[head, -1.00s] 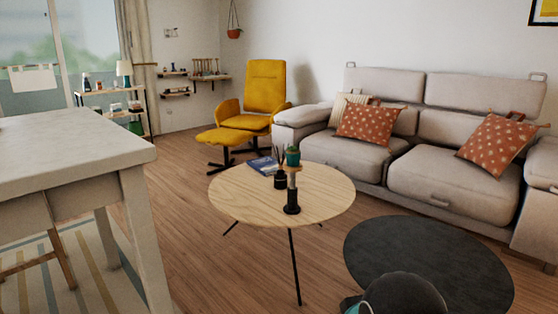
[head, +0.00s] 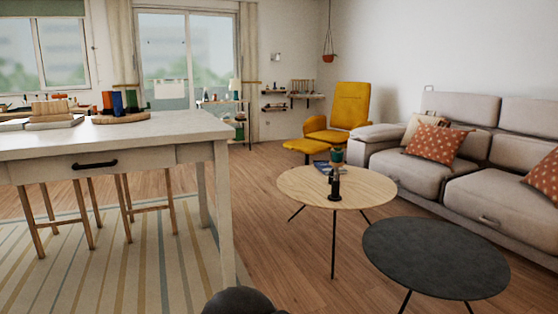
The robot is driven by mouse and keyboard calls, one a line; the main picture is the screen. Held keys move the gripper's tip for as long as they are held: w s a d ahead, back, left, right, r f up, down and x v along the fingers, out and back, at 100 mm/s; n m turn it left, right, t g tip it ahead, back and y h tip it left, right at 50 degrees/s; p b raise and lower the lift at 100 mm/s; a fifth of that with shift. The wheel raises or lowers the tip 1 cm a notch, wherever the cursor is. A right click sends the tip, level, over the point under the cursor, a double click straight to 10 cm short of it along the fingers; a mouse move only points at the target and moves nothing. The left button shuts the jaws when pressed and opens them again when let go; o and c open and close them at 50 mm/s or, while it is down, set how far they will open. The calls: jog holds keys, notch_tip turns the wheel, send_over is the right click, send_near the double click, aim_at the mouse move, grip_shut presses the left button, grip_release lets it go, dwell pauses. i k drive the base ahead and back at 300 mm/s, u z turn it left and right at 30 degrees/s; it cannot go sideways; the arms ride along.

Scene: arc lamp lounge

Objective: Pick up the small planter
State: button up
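A small planter with a teal pot (head: 337,156) stands on the round wooden coffee table (head: 298,184), right of the middle of the head view. A dark upright holder (head: 334,185) stands in front of it and overlaps its lower part, so I cannot see the pot's base clearly. An orange hanging planter (head: 328,58) is by the far wall. My gripper is not in view; only a dark rounded part of my arm shows at the bottom edge.
A dark round table (head: 435,258) stands in front of the coffee table, near the sofa (head: 430,180). A tall white table (head: 150,135) fills the left side. A blue book (head: 323,167) lies by the planter. Wood floor is open between the tables.

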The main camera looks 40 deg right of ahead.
aim_at(337, 153)
jog(key=z, duration=0.05)
jog(key=i, duration=0.7)
jog(key=z, duration=0.75)
jog(key=i, duration=1.5)
jog(key=z, duration=1.8)
jog(key=i, duration=0.7)
jog(key=z, duration=0.8)
